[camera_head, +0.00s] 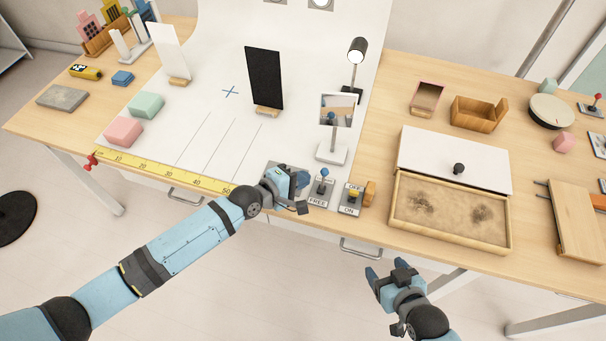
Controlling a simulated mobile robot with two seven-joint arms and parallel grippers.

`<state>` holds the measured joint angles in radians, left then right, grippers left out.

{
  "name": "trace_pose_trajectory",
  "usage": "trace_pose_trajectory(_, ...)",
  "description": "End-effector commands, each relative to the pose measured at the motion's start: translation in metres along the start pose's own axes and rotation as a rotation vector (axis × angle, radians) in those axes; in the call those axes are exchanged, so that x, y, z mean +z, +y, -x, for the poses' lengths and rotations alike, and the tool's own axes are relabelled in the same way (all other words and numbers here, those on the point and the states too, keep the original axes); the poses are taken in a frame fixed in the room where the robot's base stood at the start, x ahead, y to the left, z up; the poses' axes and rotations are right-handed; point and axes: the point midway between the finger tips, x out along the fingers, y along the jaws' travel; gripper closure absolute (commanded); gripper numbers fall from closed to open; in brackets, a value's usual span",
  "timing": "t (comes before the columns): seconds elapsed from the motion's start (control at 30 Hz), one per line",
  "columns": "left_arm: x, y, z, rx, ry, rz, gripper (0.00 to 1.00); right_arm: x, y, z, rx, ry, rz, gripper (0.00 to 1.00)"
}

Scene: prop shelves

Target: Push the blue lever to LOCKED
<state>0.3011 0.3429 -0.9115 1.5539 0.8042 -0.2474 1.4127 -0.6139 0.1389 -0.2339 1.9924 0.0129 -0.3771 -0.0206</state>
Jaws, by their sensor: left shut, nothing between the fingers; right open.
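The blue lever (324,173) stands on a small grey plate (317,202) at the front edge of the table. The word FREE is on the plate's near end. No LOCKED label is readable, and I cannot tell how far the lever tilts. My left gripper (301,179) is shut and empty, just left of the lever at the table's front edge. A small gap seems to lie between its fingertips and the lever. My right gripper (374,273) is open and empty, in front of the table.
A small mirror on a stand (331,154) is just behind. A sand-filled wooden tray (394,216) is to the right. A yellow ruler (147,173) runs along the left front.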

Motion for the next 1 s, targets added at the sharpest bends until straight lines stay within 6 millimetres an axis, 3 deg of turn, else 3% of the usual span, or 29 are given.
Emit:
trace_pose_trajectory(0.03,-0.001,0.0,0.015,0.0,0.0,0.001,1.0,0.0,-0.002,0.0,-0.002,0.003,-0.003,0.31)
trace_pose_trajectory(0.2,-0.001,0.006,0.055,0.0,0.0,-0.001,1.0,0.001,-0.003,-0.002,-0.004,0.005,-0.004,0.31)
trace_pose_trajectory(0.4,-0.002,0.011,0.086,0.0,0.001,-0.002,1.0,0.005,0.002,-0.003,0.001,0.001,0.004,0.31)
trace_pose_trajectory(0.6,-0.001,0.014,0.097,0.001,0.0,-0.002,1.0,0.007,0.002,-0.004,0.002,-0.002,0.004,0.31)
trace_pose_trajectory(1.0,-0.001,0.014,0.097,0.001,0.0,-0.001,1.0,0.006,-0.001,-0.004,-0.002,-0.001,0.0,0.31)
